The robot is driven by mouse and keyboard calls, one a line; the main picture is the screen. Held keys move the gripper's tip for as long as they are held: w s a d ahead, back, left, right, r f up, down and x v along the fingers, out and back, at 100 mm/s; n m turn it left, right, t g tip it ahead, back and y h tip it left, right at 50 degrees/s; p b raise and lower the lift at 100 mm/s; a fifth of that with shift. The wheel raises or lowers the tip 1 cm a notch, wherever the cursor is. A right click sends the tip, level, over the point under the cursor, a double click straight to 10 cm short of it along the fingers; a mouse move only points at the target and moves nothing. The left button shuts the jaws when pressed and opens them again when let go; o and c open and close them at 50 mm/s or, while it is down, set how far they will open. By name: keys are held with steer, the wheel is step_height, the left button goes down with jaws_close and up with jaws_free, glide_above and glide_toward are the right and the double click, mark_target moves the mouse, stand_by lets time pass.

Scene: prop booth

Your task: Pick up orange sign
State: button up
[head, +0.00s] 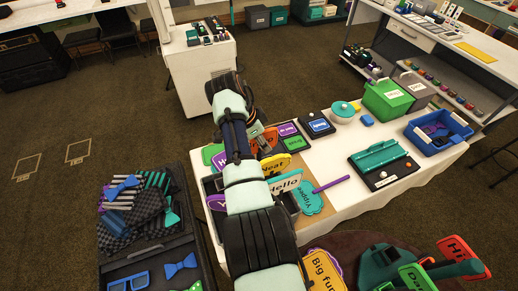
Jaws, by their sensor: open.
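An orange sign (270,137) shows in part just right of my arm, among the signs at the left end of the white table. My arm covers much of it, and its lettering cannot be read. A second orange-yellow sign marked "Big fun" (323,268) is at the bottom, right of my arm. My arm rises from the bottom edge, bends near the top of the signs and folds back down over them. My gripper is hidden behind my own arm links, so I cannot see its fingers or whether it touches any sign.
A yellow "Neat" sign (276,165), a pale "Hello" sign (285,184) and a teal sign (310,199) crowd the arm. A purple stick (332,184) juts right. Bare tabletop (325,157) lies between.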

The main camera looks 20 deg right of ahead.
jaws_close()
steer(key=shift+r, duration=0.1)
